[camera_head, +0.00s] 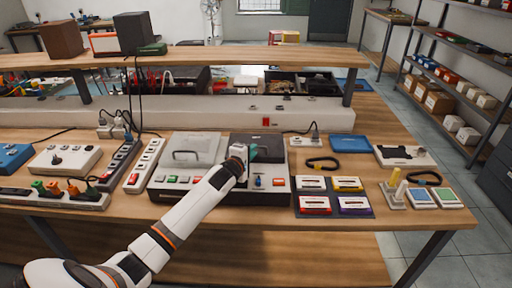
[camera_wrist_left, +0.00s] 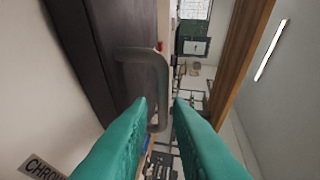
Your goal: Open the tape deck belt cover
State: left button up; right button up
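The tape deck (camera_head: 222,193) lies on the workbench, with a light grey cover (camera_head: 201,144) with a handle on its left and a dark cover (camera_head: 266,141) on its right. Both look closed; I cannot tell by label which is the belt cover. My left gripper (camera_head: 252,152) is over the dark cover. In the left wrist view its green fingers (camera_wrist_left: 160,102) are apart. A grey bar handle (camera_wrist_left: 160,75) on a dark panel (camera_wrist_left: 105,50) stands just ahead, near the fingertips; it does not look gripped. My right gripper is not in view.
Several cassettes (camera_head: 313,205) lie on a dark mat right of the deck. Power strips (camera_head: 145,165) stand to the left. A raised shelf (camera_head: 220,56) crosses behind the deck.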

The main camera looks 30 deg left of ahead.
aim_at(256, 143)
pick_arm(q)
jog(key=shift+x, duration=1.9)
grip_shut()
